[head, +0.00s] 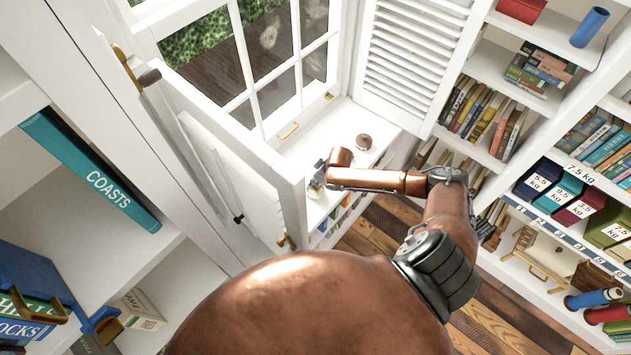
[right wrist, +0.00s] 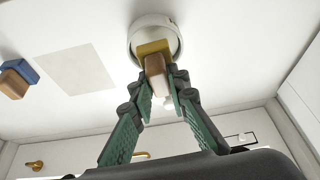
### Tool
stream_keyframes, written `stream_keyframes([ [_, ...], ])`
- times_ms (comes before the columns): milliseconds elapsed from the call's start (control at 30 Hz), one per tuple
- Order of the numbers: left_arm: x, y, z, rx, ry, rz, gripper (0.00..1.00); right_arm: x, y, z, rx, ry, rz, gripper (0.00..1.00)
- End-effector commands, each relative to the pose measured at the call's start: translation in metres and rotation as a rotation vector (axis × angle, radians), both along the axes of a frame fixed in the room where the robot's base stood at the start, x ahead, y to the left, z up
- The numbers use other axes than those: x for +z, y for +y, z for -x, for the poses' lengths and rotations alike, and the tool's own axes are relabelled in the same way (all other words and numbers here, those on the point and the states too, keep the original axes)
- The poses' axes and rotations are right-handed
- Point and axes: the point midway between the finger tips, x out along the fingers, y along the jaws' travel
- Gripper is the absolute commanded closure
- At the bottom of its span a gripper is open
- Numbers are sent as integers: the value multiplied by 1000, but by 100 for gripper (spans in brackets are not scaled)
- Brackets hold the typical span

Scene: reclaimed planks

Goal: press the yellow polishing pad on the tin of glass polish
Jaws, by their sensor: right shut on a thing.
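My right gripper (head: 317,186) is at the white window sill in the head view, at the end of my copper arm. In the right wrist view its green fingers (right wrist: 157,84) are shut on the wooden grip of the yellow polishing pad (right wrist: 153,47). The pad is at the far end of the grip and overlaps the near part of the round, pale tin (right wrist: 146,26). I cannot tell whether the pad touches the tin or is just above it. The tin is not clear in the head view. My left gripper is not in view.
A blue pad with a wooden grip (right wrist: 17,78) and a pale square (right wrist: 76,73) are left of the tin. A small brown round thing (head: 363,141) is on the sill. The window (head: 262,60), open white shutter (head: 412,50) and full bookshelves (head: 490,115) surround it.

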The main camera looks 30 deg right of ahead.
Motion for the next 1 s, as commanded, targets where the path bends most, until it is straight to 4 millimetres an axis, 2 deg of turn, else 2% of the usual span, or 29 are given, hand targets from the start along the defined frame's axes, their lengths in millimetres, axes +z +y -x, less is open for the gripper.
stream_keyframes([
  [1000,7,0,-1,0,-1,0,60,0,0,0,0,0,0,100],
])
